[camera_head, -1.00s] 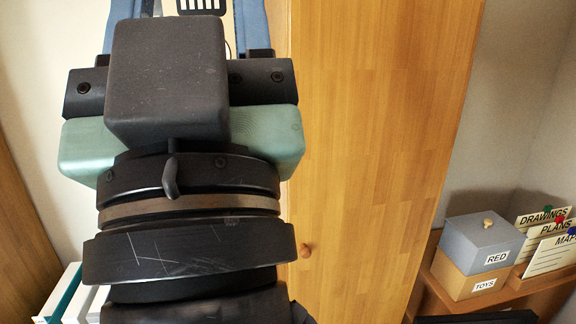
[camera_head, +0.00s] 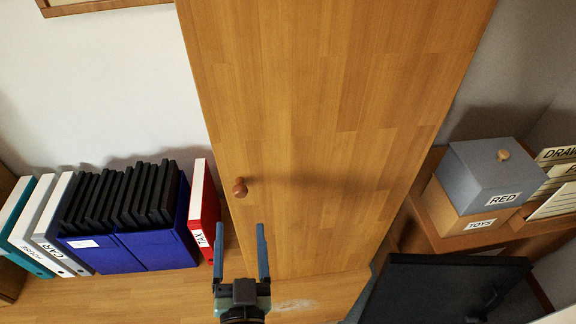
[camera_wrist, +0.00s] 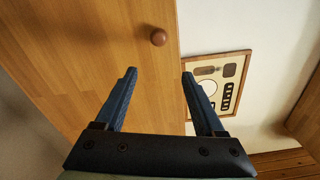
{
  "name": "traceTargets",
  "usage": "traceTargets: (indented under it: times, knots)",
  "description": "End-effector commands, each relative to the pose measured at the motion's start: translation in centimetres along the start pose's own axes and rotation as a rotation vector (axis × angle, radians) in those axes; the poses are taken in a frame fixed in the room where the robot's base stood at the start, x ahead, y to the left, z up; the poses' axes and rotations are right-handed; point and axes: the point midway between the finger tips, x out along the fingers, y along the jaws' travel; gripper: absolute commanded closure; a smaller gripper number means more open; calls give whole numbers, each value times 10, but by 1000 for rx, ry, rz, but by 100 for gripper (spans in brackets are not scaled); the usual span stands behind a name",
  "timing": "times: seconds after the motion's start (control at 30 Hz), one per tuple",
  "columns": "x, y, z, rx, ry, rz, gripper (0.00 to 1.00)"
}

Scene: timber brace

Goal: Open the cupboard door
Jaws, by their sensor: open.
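The wooden cupboard door (camera_head: 330,120) stands tall in the middle of the head view and looks shut. Its round brown knob (camera_head: 240,187) sits near the door's left edge. My gripper (camera_head: 261,230) is open and empty, with two blue fingers. In the head view its fingertips appear just below the knob. In the wrist view the door (camera_wrist: 90,60) fills the left side. The knob (camera_wrist: 159,37) shows ahead of the open fingers (camera_wrist: 158,76), apart from them.
Left of the door stand a red TAX binder (camera_head: 204,215), blue boxes (camera_head: 150,245) with black cases, and white binders (camera_head: 38,215). At right are a grey RED box (camera_head: 492,170) and a dark panel (camera_head: 440,290). A framed board (camera_wrist: 222,84) hangs on the wall.

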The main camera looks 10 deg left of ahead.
Motion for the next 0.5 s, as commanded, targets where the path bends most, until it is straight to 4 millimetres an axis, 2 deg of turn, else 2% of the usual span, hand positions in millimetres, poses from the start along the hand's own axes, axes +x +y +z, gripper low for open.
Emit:
traceTargets:
  times: [0.03, 0.07, 0.2, 0.37, 0.5]
  knots:
    - [-9, -2, 17, 9, -25, -7, 29]
    - [-12, -3, 22, 13, -34, -9, 29]
    - [-13, -4, 29, 20, -43, -15, 29]
    - [5, -4, 28, 19, -41, -13, 29]
    - [30, -5, 29, 17, -40, -14, 29]
